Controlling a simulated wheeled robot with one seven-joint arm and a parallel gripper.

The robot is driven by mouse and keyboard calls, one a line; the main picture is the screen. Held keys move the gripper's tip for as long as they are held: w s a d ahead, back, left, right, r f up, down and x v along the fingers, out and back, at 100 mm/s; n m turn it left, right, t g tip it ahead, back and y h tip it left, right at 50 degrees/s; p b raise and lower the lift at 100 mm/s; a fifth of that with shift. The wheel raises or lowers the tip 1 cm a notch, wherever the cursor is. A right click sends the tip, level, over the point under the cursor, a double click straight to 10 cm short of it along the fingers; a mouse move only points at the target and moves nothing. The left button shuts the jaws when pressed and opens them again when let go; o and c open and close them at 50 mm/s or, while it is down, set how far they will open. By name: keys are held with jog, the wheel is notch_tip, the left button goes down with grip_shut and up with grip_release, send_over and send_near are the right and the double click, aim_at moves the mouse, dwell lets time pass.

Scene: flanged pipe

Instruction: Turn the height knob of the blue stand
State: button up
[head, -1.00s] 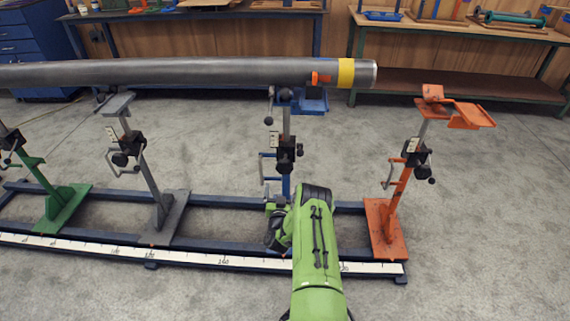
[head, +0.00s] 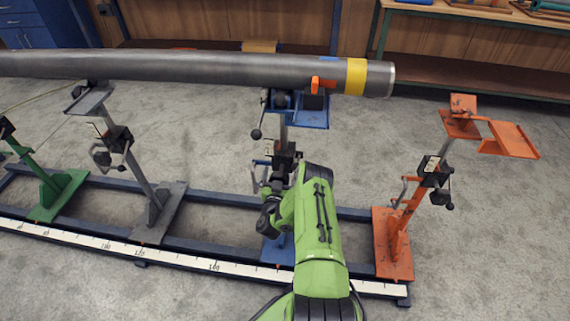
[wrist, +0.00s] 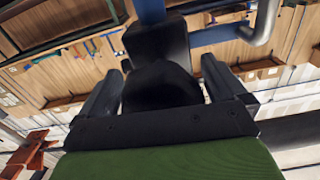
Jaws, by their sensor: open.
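The blue stand stands behind my arm in the head view, with its blue base (head: 277,250) partly covered by the arm. Its blue top (head: 312,112) is under the pipe (head: 200,70). A black clamp block (head: 284,163) sits on its post, and my arm hides part of it. My gripper (head: 272,200) is just below and in front of this block. In the wrist view a black rounded part, apparently the height knob (wrist: 160,82), lies between the two open fingers of my gripper (wrist: 162,72). The blue post (wrist: 151,10) shows above. I cannot tell whether the fingers touch the knob.
The orange stand (head: 398,240) is close on the right of my arm. The grey stand (head: 158,205) and green stand (head: 55,195) are on the left. A blue rail frame with a white scale (head: 200,262) runs along the floor. The floor at far right is clear.

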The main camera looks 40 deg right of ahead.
jog(key=shift+w+d, duration=0.15)
jog(key=c, duration=1)
jog(key=shift+r, duration=0.1)
jog(key=shift+n, duration=0.3)
jog(key=n+p, duration=0.3)
jog(key=n, duration=0.1)
jog(key=shift+r+p, duration=0.15)
jog(key=shift+p, duration=0.2)
jog(key=n+p, duration=0.3)
jog(key=n, duration=0.3)
jog(key=shift+p, duration=0.3)
